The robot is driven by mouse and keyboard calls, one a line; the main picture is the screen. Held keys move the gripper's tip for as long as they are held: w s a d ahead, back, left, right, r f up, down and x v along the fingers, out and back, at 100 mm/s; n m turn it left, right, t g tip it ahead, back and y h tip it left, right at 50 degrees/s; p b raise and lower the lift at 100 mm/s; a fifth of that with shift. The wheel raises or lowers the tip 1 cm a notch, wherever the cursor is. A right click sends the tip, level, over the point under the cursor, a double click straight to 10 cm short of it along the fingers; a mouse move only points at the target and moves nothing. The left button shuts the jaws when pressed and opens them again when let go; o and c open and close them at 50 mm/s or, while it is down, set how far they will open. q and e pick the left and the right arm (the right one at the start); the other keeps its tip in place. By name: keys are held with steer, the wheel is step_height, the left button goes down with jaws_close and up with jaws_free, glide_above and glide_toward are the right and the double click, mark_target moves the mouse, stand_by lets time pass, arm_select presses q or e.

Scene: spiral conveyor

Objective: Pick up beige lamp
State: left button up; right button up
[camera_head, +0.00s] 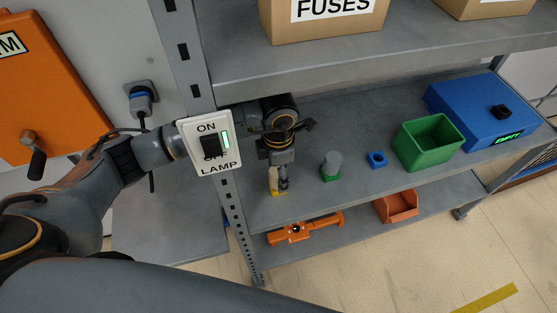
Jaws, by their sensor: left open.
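My left gripper (280,176) reaches in past the shelf post and points down at the middle shelf. It is open, with a dark finger on the right side of a small beige lamp (273,174). The beige lamp stands upright in a yellow base (275,191) on the shelf. The gripper partly hides the lamp, and I cannot tell whether the fingers touch it. My right gripper is not in view.
To the right on the shelf (306,197) stand a grey lamp in a green base (331,166), an empty blue base (377,159), a green bin (428,143) and a blue box (478,104). A lamp switch (209,146) is on the post.

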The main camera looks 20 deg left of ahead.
arm_select(q)
steer(key=shift+f, duration=1.3)
steer(key=c, duration=1.4)
steer(key=shift+r+p, duration=1.1)
steer(key=shift+r, duration=0.7)
steer(key=shift+r+p, duration=1.1)
steer(key=shift+r, duration=0.95)
steer(key=shift+a+f, duration=0.1)
